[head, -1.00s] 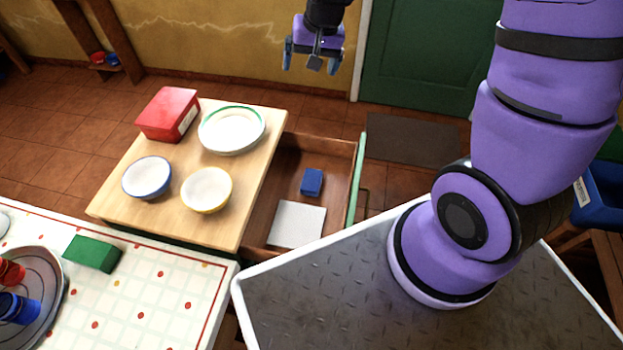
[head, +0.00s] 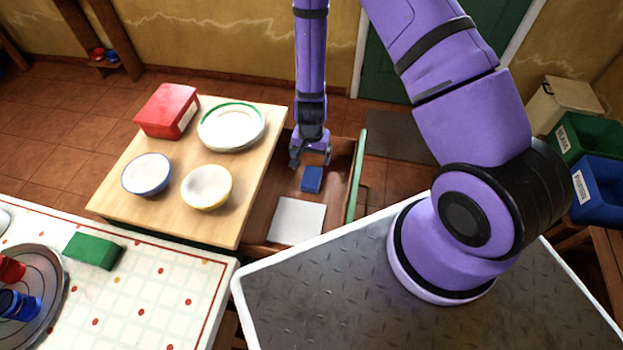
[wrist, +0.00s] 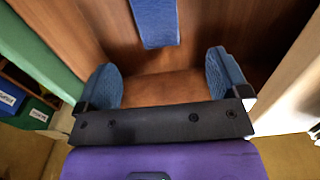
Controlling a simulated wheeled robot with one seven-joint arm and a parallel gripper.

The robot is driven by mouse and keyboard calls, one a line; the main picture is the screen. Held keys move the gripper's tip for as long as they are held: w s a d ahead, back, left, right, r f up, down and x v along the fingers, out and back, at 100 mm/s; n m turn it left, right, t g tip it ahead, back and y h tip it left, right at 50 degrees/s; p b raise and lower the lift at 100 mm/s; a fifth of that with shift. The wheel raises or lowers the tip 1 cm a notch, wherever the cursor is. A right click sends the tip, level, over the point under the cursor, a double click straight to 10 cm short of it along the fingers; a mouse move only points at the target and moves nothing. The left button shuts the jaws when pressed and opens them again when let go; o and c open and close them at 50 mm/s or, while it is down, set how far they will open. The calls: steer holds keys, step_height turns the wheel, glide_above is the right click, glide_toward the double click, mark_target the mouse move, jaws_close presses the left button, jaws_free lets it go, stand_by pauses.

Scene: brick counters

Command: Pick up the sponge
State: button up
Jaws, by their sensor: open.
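A small blue block (head: 312,179), which looks like the sponge, lies flat in the open wooden drawer (head: 343,178). In the wrist view the blue block (wrist: 155,22) shows at the top, ahead of the fingers and cut by the frame edge. My gripper (head: 311,159) points down over the drawer, just behind the block in the head view. Its two blue fingers are apart, with only bare drawer floor between them in the wrist view (wrist: 165,78). The block is not between the fingers. A green block (head: 94,251) lies on the checked counter at the left.
A pale flat square (head: 297,220) lies at the drawer's near end. The wooden top left of the drawer holds a red box (head: 167,111), stacked plates (head: 231,128) and two bowls (head: 147,174). The drawer walls stand close on both sides of my gripper.

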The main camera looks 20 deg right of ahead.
mark_target(311, 177)
steer(key=shift+s+f, duration=0.15)
steer(key=shift+f, duration=2.6)
steer(key=shift+s+f, duration=0.1)
steer(key=shift+f, duration=2.65)
steer(key=c, duration=1.1)
steer(key=shift+o, duration=0.2)
steer(key=shift+r, duration=5)
